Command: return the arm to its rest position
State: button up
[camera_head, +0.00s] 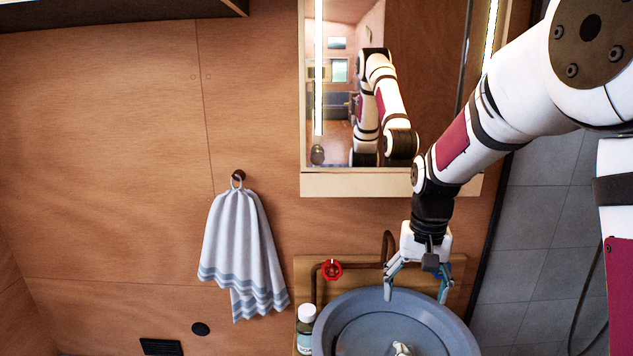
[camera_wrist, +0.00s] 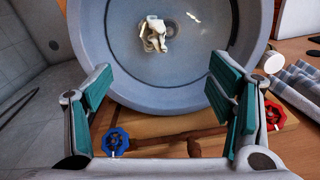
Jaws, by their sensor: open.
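My gripper (camera_head: 415,285) hangs pointing down over the back part of the round grey basin (camera_head: 340,312), at the end of my white and dark red arm. In the wrist view my gripper (camera_wrist: 160,95) has its two teal-padded fingers wide apart with nothing between them. A small white object (camera_head: 402,349) lies in the basin (camera_wrist: 112,88). It also shows in the wrist view (camera_wrist: 155,35), apart from the fingers.
A red tap handle (camera_head: 331,270) and a blue one (camera_wrist: 115,141) sit behind the basin. A bottle (camera_head: 305,322) stands left of it. A striped towel (camera_head: 242,245) hangs on the wooden wall. A mirror cabinet (camera_head: 380,183) is beside my arm in the picture.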

jog(key=s+r+n+t, duration=0.1)
jog(key=s+r+t, duration=0.2)
jog(key=s+r, duration=0.9)
jog(key=s+n+t, duration=0.1)
jog(key=s, duration=1.2)
jog(key=shift+s+r+n+t, duration=0.2)
jog(key=shift+r+n+t, duration=0.1)
jog(key=shift+t, duration=0.1)
